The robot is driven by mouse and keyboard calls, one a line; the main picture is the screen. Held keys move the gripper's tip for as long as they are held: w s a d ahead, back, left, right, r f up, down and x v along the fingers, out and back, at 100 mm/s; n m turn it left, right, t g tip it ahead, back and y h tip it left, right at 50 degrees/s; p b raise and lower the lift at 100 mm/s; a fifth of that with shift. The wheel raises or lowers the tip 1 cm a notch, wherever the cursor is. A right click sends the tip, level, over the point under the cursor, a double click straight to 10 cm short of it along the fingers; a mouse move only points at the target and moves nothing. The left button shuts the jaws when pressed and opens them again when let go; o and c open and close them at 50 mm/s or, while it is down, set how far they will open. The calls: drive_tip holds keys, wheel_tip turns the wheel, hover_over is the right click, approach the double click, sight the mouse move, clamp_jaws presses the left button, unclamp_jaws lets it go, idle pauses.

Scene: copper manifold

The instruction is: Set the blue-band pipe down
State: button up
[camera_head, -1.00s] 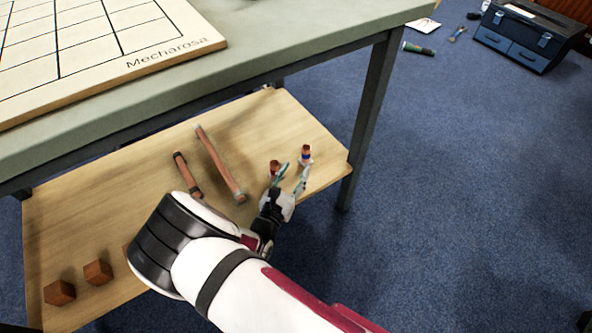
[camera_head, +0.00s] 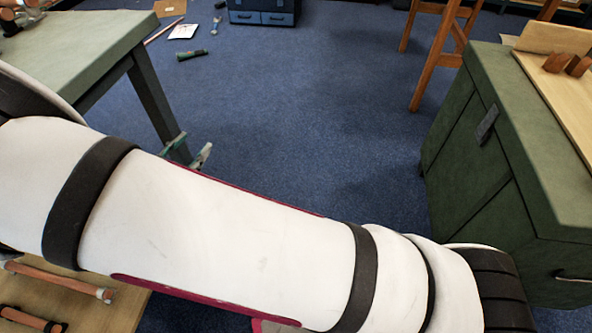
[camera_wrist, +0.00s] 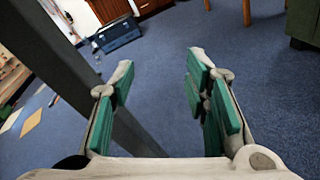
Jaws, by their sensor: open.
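My gripper (camera_head: 189,150) shows only its green fingertips past my arm in the head view, beside the table leg. In the wrist view my gripper (camera_wrist: 160,88) is open with nothing between its green pads; floor shows through the gap. The blue-band pipe is not seen in either current view. The part of the wooden lower shelf (camera_head: 100,316) where it stood earlier is out of sight behind my arm.
A long copper pipe (camera_head: 62,281) and a dark-banded pipe (camera_head: 30,320) lie on the shelf. The table leg (camera_head: 155,105) is close to my gripper. A green cabinet (camera_head: 480,190) stands right.

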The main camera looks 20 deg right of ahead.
drive_tip(key=s+d+r+m+g+h, duration=0.1)
drive_tip(key=d+r+m+g, duration=0.35)
drive_tip(key=d, duration=0.35)
drive_tip(key=s+d+r+m+g+h, duration=0.1)
drive_tip(key=s+d+r+m+g, duration=0.1)
drive_tip(key=d+r+m+g, duration=0.5)
drive_tip(key=s+d+r+m+g+y, duration=0.25)
drive_tip(key=s+d+r, duration=0.25)
drive_tip(key=s+d, duration=0.6)
drive_tip(key=s+d+r+m+y, duration=0.35)
drive_tip(key=s+d+m, duration=0.25)
drive_tip(key=s, duration=0.4)
drive_tip(key=s+a+m+y, duration=0.3)
drive_tip(key=s+m+y, duration=0.1)
drive_tip(key=s, duration=0.7)
drive_tip(key=shift+s+f+m+t+y, duration=0.25)
drive_tip(key=shift+f+m+t+y, duration=0.1)
drive_tip(key=shift+y, duration=0.25)
drive_tip(key=shift+r, duration=0.1)
wheel_tip(320, 180, up, 41)
drive_tip(key=t+p, duration=0.4)
drive_tip(key=p, duration=3.5)
